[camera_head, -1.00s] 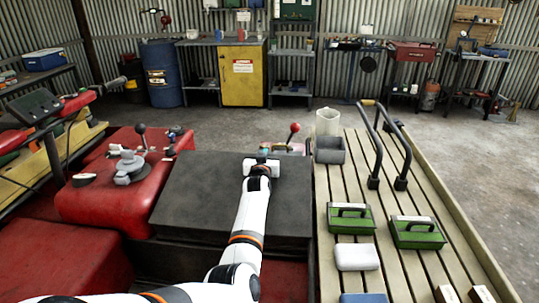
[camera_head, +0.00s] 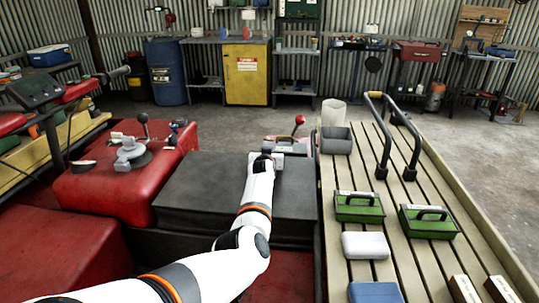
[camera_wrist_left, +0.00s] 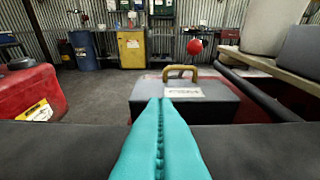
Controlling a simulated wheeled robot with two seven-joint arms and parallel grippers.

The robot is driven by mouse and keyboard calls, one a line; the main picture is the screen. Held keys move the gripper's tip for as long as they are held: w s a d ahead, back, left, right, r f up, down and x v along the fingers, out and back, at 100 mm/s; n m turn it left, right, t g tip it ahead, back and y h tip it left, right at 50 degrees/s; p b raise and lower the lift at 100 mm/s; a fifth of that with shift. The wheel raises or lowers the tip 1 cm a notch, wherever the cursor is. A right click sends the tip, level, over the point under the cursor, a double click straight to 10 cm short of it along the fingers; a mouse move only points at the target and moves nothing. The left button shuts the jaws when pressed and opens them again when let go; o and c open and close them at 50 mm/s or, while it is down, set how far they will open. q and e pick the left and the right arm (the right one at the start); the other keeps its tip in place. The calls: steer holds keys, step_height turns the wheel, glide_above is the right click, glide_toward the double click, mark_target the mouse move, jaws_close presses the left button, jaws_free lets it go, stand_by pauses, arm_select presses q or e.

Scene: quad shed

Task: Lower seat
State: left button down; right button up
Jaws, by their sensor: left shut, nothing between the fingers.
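The seat (camera_head: 205,190) is a dark, flat, thick pad between the red body panels in the head view. It looks level, and I cannot tell whether it is fully down. My left arm reaches over it, and my left gripper (camera_head: 266,158) is near its far edge. In the left wrist view the teal fingers (camera_wrist_left: 162,110) are pressed together with nothing between them. The dark seat surface (camera_wrist_left: 50,150) spreads on both sides below them. I cannot tell whether the fingers touch it. My right gripper is in neither view.
A lever with a red knob (camera_head: 299,119) stands beyond the seat. A grey box with a yellow handle (camera_wrist_left: 185,102) lies ahead of the fingers. A slatted rack (camera_head: 400,255) with green boxes is on the right. A red housing (camera_head: 95,190) with a knobbed lever is on the left.

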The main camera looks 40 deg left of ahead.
arm_select(q)
steer(key=shift+s+f, duration=0.1)
steer(key=shift+f, duration=0.25)
steer(key=r+p, duration=0.4)
steer(key=r, duration=0.1)
steer(key=shift+a+r+p, duration=0.2)
steer(key=shift+r+p, duration=0.05)
steer(key=shift+p, duration=0.05)
steer(key=shift+s+d+f, duration=0.35)
steer(key=shift+s+d, duration=0.15)
steer(key=v, duration=0.7)
steer(key=shift+s+d+r, duration=0.1)
steer(key=shift+s+d, duration=0.15)
steer(key=shift+s, duration=0.05)
steer(key=shift+s+d, duration=0.1)
steer(key=shift+s, duration=0.15)
steer(key=shift+s+r, duration=0.1)
steer(key=shift+s, duration=0.05)
